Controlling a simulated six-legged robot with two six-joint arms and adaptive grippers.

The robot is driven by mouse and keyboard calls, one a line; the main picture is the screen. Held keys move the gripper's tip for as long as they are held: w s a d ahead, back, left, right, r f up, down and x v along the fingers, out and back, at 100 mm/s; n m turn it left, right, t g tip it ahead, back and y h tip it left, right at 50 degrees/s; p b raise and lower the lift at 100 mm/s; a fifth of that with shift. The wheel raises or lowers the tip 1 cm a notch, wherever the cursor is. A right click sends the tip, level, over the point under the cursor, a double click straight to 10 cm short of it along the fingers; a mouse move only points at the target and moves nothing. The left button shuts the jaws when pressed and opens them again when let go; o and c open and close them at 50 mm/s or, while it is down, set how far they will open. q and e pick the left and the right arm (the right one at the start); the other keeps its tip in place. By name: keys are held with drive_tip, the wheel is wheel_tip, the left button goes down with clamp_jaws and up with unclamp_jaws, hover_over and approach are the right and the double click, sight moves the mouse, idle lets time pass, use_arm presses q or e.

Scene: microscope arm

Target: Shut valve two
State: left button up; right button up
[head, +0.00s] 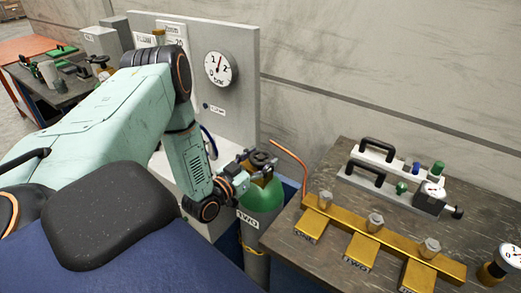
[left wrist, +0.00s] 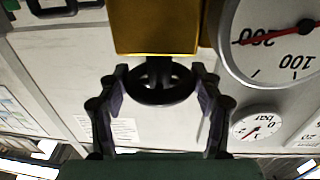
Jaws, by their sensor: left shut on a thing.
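A gas cylinder (head: 262,196) with a green shoulder stands beside the table, its label (head: 247,218) reading TWO. A dark valve handwheel (head: 258,160) is at its top. My left gripper (head: 240,181) comes in from the left at the cylinder top. In the left wrist view, my left gripper (left wrist: 158,92) has one finger on each side of a dark round handwheel (left wrist: 160,98) and is shut on it. A brass-coloured block (left wrist: 155,27) adjoins the wheel. Part of the valve is hidden by the gripper in the head view. My right gripper is not in view.
A table (head: 320,160) at right holds a brass manifold (head: 390,240) with several knobs and labelled tags. A copper pipe (head: 289,160) rises near the cylinder. A grey panel with a round bar gauge (head: 220,68) stands behind my left arm. A cluttered bench (head: 60,95) is far left.

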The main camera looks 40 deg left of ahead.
use_arm(q)
drive_tip(key=m+h, duration=0.1)
drive_tip(key=h, duration=0.1)
drive_tip(key=m+h+p, duration=0.1)
drive_tip(key=h, duration=0.1)
drive_tip(key=shift+a+r+m, duration=0.15)
drive_tip(key=shift+a+m, duration=0.05)
drive_tip(key=shift+m, duration=0.2)
drive_tip(key=m+g+h, duration=0.1)
drive_tip(key=h, duration=0.1)
drive_tip(key=shift+h, duration=0.3)
drive_tip(key=shift+m+g+h, duration=0.8)
drive_tip(key=shift+m+h, duration=0.5)
drive_tip(key=shift+h, duration=0.5)
drive_tip(key=o, duration=1.2)
drive_tip(key=shift+c, duration=0.2)
drive_tip(key=v, duration=1.2)
